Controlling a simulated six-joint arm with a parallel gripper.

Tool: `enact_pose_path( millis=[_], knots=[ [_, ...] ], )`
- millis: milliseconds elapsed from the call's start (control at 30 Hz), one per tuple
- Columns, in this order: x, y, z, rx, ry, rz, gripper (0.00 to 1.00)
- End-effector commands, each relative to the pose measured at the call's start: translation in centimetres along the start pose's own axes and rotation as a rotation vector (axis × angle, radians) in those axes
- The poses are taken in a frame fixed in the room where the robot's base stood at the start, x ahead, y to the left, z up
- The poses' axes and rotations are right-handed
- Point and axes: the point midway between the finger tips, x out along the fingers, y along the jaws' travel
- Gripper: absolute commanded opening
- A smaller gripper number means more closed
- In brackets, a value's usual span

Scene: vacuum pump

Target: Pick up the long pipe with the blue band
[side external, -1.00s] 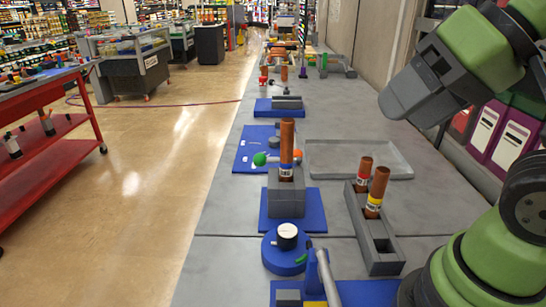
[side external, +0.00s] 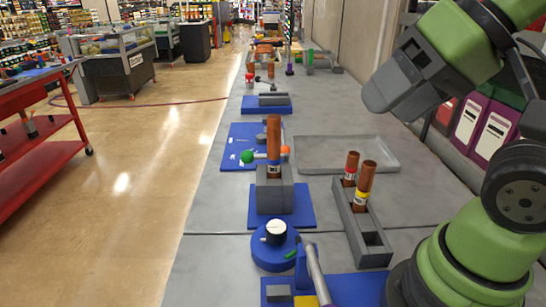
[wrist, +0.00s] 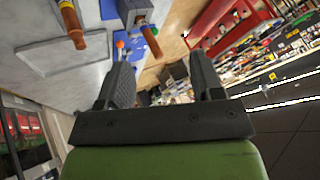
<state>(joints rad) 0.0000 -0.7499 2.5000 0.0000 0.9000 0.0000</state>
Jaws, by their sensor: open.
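A long brown pipe (side external: 273,140) stands upright in a grey block (side external: 274,195) on a blue base, with a bluish band low on it, just above the block. It also shows at the top of the wrist view (wrist: 152,42). Two other brown pipes stand in a grey rack to the right, one with a yellow band (side external: 366,178) and a shorter-looking one (side external: 352,165) whose band is hard to read. My gripper (wrist: 163,82) is open and empty. In the side view it is up at the right, well above the bench and apart from every pipe.
A shallow grey tray (side external: 386,162) lies behind the rack. A round blue device with a white-topped knob (side external: 276,232) and a metal lever (side external: 317,272) stand in front of the block. Green and orange balls (side external: 247,157) show beside the long pipe. A wall borders the bench's right side.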

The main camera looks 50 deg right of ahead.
Motion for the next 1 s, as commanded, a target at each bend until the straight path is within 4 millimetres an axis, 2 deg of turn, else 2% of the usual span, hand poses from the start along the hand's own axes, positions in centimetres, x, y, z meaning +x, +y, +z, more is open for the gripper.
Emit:
enact_pose_path(
  millis=[500,633,767,833,1000],
  knots=[
    [0.0,0.0,0.0,0.0,0.0,0.0,0.58],
    [0.0,-0.2,-0.7,-0.003,-0.017,0.01,0.58],
    [0.2,-1.0,-3.4,-0.013,-0.078,0.052,0.58],
    [0.7,-1.5,-5.4,-0.02,-0.125,0.084,0.58],
    [3.2,-2.1,-10.5,-0.025,-0.249,0.174,0.58]
  ],
)
